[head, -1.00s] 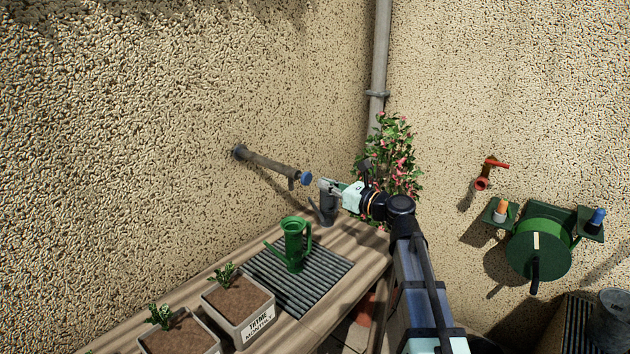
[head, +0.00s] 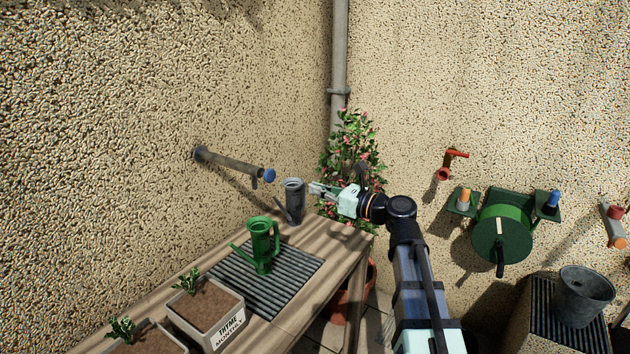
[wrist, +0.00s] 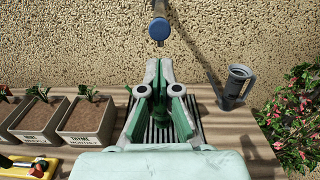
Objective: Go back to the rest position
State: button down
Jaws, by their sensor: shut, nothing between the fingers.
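My gripper (head: 317,189) is shut and empty in the head view. It is raised above the far right end of the wooden table (head: 350,250), in front of the flowering plant. A grey watering can (head: 293,203) stands on the table just left of the gripper in the picture. The gripper's closed fingers (wrist: 160,65) show in the middle of the wrist view. A wall pipe with a blue knob (head: 268,174) is left of the gripper; the knob also shows in the wrist view (wrist: 159,29), apart from the fingertips.
A green watering can (head: 263,246) stands on a ribbed mat (head: 290,280). Planters, one marked thyme (head: 208,310), stand at the front left. A green hose reel (head: 503,233) and red tap (head: 446,168) are on the right wall. A metal bucket (head: 583,297) stands lower right.

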jog(key=s+d+f+n+g+h, duration=0.2)
jog(key=s+f+n+h, duration=0.3)
jog(key=f, duration=0.9)
jog(key=s+d+f+n+g+h, duration=0.1)
jog(key=s+d+f+n+g, duration=0.15)
jog(key=f+n, duration=0.8)
jog(key=s+d+f+n+g+h, duration=0.1)
jog(key=s+f+n+g+h, duration=0.3)
jog(key=f, duration=1.3)
jog(key=s+d+f+n+g+h, duration=0.2)
jog(key=s+d+f, duration=0.1)
jog(key=s+f, duration=0.65)
jog(key=s+d+f+n+g+h, duration=0.1)
jog(key=s+d+f+n+g, duration=0.15)
jog(key=s+f, duration=0.7)
jog(key=s+d+f+g+h, duration=0.1)
jog(key=s+f, duration=0.3)
jog(key=s, duration=0.6)
jog(key=s+d+f+g, duration=0.1)
jog(key=s+f+g, duration=0.2)
jog(key=s, duration=0.8)
jog(key=shift+s+f+n+h, duration=0.15)
jog(key=shift+f+n+h, duration=0.25)
jog(key=shift+f, duration=0.35)
